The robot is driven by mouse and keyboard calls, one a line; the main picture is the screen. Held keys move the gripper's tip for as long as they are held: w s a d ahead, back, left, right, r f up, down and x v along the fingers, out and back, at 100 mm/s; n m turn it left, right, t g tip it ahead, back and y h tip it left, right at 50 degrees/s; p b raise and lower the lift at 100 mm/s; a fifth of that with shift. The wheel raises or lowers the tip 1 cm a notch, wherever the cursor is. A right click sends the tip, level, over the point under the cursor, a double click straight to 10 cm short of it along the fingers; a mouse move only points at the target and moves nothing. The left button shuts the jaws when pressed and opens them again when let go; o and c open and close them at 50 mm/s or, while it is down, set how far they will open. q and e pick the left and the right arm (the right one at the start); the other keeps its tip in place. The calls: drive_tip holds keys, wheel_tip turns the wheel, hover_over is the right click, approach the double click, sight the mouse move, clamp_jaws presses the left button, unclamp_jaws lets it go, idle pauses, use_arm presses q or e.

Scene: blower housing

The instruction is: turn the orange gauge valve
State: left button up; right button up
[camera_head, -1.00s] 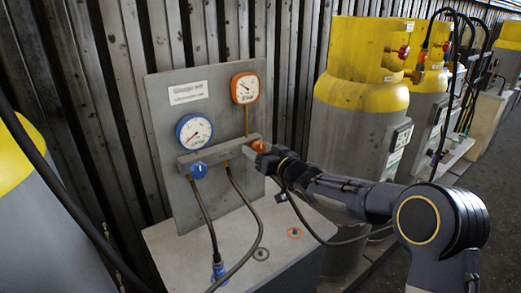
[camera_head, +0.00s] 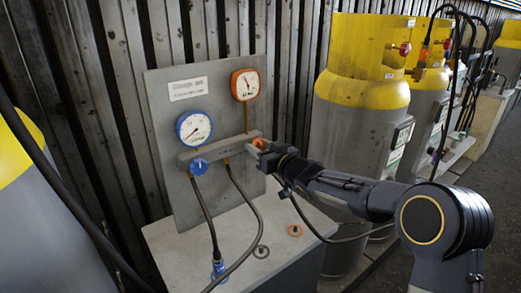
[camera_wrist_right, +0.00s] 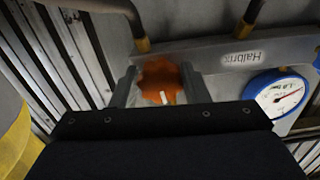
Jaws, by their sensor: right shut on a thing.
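The orange valve knob (camera_head: 258,143) sits on the right end of the grey manifold bar (camera_head: 210,152). My right gripper (camera_head: 262,146) is at it, and in the right wrist view its fingers stand on both sides of the orange knob (camera_wrist_right: 160,80), shut on it. A white mark shows on the knob's face. The orange-rimmed gauge (camera_head: 245,85) is above the knob, its needle pointing up and to the left. My left gripper is not in view.
A blue-rimmed gauge (camera_head: 194,128) and a blue knob (camera_head: 199,166) are to the left on the same panel (camera_head: 165,115). Hoses hang down to the grey box (camera_head: 190,250). Yellow-topped cylinders (camera_head: 362,90) stand to the right.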

drive_tip(key=n+b, duration=0.2)
drive_tip(key=n, duration=0.2)
drive_tip(key=shift+f, duration=0.15)
drive_tip(key=n+b, duration=0.2)
drive_tip(key=n, duration=0.3)
drive_tip(key=shift+d+n+b, duration=0.1)
drive_tip(key=shift+n+b, duration=0.25)
drive_tip(key=shift+n, duration=0.05)
drive_tip(key=n+b, duration=0.2)
drive_tip(key=n, duration=0.3)
drive_tip(key=shift+n+b, duration=0.8)
drive_tip(key=shift+n, duration=1.7)
drive_tip(key=shift+r, duration=0.2)
drive_tip(key=o, duration=1)
drive_tip(key=shift+c, duration=0.2)
